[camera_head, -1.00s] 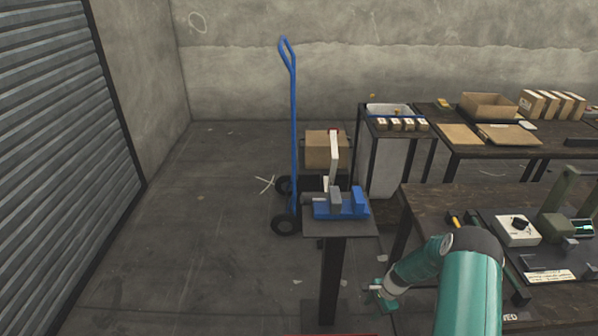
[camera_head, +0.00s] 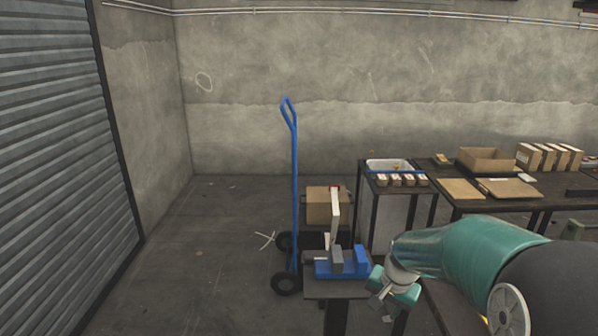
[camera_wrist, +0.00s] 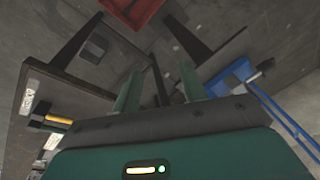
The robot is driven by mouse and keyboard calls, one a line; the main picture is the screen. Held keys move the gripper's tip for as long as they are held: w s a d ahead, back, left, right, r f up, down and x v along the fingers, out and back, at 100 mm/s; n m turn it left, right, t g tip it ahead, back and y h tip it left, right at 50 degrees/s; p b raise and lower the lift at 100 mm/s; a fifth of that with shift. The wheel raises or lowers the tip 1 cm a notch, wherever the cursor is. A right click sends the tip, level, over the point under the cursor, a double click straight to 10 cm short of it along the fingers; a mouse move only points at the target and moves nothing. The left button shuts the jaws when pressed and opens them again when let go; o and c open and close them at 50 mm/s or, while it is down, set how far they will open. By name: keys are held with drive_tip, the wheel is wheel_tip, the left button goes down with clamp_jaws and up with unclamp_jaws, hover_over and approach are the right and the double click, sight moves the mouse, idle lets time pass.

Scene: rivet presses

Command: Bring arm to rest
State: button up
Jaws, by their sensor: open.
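My teal arm reaches in from the lower right of the head view. My gripper (camera_head: 384,300) hangs just right of the small stand with the blue vise and is small there. In the wrist view its two green fingers (camera_wrist: 158,92) stand well apart with nothing between them, so it is open and empty. The blue vise (camera_head: 341,266) sits on the small stand (camera_head: 335,291); a blue part of it also shows in the wrist view (camera_wrist: 228,78).
A blue hand truck (camera_head: 294,190) with a cardboard box (camera_head: 322,205) stands behind the vise. Back right are a parts bench (camera_head: 396,168) and a table with boxes (camera_head: 486,158). In the wrist view, a red object (camera_wrist: 135,10) shows at the top. The left floor is clear.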

drive_tip(key=s+a+r+n+t, duration=0.1)
drive_tip(key=s+r+n, duration=0.1)
drive_tip(key=s+r, duration=0.3)
drive_tip(key=s+a+r+n+t, duration=0.1)
drive_tip(key=s+r, duration=0.4)
drive_tip(key=s, duration=0.5)
drive_tip(key=s+a+r+n+t, duration=0.1)
drive_tip(key=s+a+r+n, duration=0.1)
drive_tip(key=s+r, duration=0.3)
drive_tip(key=s+n, duration=0.1)
drive_tip(key=s, duration=0.2)
drive_tip(key=shift+s+a+h, duration=0.3)
drive_tip(key=shift+s+a, duration=0.05)
